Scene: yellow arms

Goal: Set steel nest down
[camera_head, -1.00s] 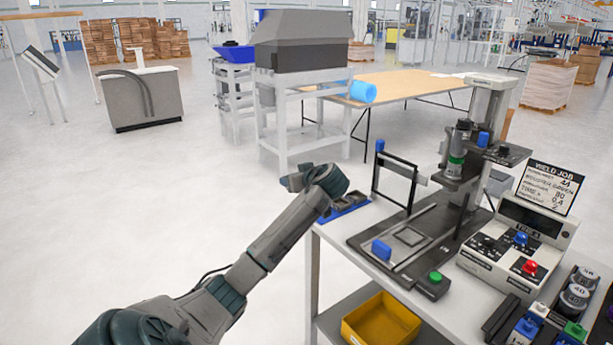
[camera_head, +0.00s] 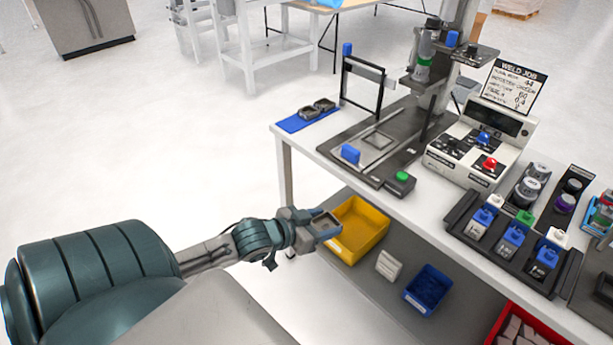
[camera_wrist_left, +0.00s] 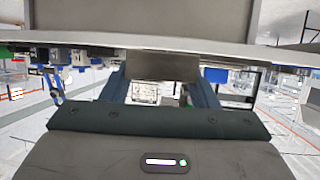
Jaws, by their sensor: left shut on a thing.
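My left gripper (camera_head: 316,222) is in front of the workbench's near left side, in the picture just over the left end of the yellow bin. It is shut on a small grey piece, seemingly the steel nest, largely hidden by the jaws in the head view. In the left wrist view the grey piece (camera_wrist_left: 163,66) sits between my two fingers. On the bench, a welding press has a dark base plate (camera_head: 357,165) with a square frame (camera_head: 378,142) on it. Two dark nests (camera_head: 318,108) lie on a blue mat (camera_head: 292,125) at the bench's left corner. My right gripper is not in view.
The press column (camera_head: 437,90), a thin black upright frame (camera_head: 362,85) and a control box (camera_head: 470,160) stand on the bench. A yellow bin (camera_head: 362,240), blue bin (camera_head: 429,290) and red bin (camera_head: 500,325) are on the lower shelf. Floor at left is clear.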

